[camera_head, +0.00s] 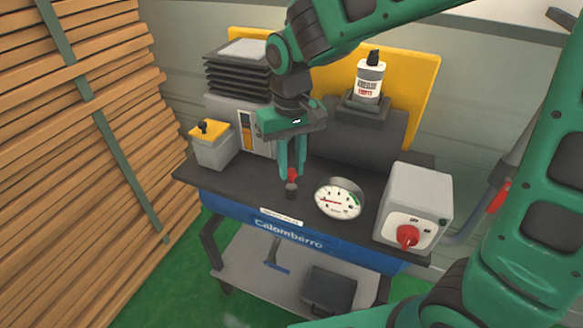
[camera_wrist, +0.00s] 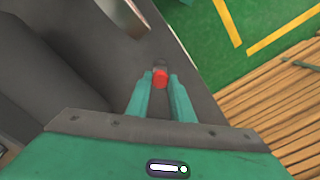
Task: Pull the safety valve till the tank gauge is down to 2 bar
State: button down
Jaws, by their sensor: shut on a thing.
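The safety valve is a small dark stub with a red top (camera_head: 291,190) on the dark bench top, left of the gauge. My gripper (camera_head: 292,175) points down over it and is shut on its red top. In the wrist view the red top (camera_wrist: 160,78) shows between the tips of my two green fingers. The tank gauge (camera_head: 339,199) is a round white dial on the bench, right of the valve. Its red needle points to the left side of the dial; the numbers are too small to read.
A grey box with a red rotary switch (camera_head: 408,237) stands at the bench's right end. A bottle (camera_head: 369,82) stands on a dark block behind. A grey box with a yellow top (camera_head: 211,147) stands left. Stacked planks (camera_head: 75,150) rise at far left.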

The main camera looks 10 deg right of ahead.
jog(key=c, duration=1.5)
grip_release()
jog(key=shift+c, duration=0.2)
jog(key=shift+r, duration=0.5)
notch_tip(320, 180, up, 10)
jog(key=shift+f, duration=0.15)
